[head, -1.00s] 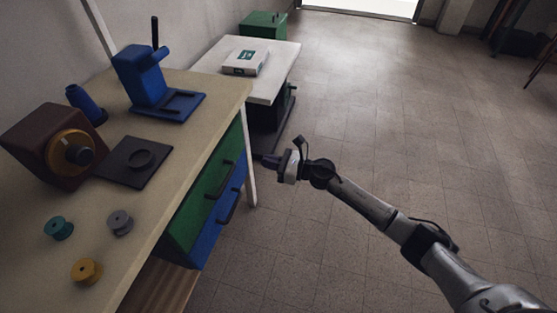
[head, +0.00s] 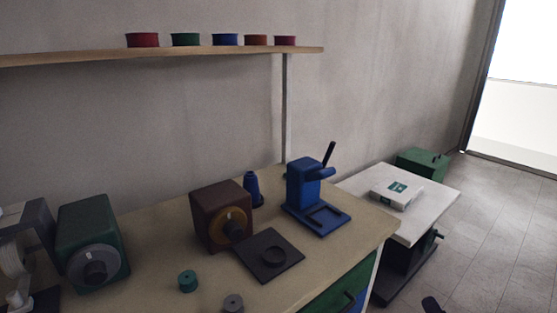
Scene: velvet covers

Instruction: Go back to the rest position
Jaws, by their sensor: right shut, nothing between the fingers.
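Only the dark tip of my right gripper (head: 432,304) shows, at the bottom edge of the head view to the right of the workbench. It is shut and empty, over the floor in front of the low white table. The rest of my right arm is below the picture. My left gripper is not in view.
The workbench (head: 155,235) holds a green machine (head: 88,225), a brown machine (head: 208,212), a blue press (head: 303,190), a dark plate (head: 282,265) and small spools. A shelf (head: 85,56) with several coloured tins is above. The white table (head: 437,205) carries a box (head: 397,194). Floor at right is free.

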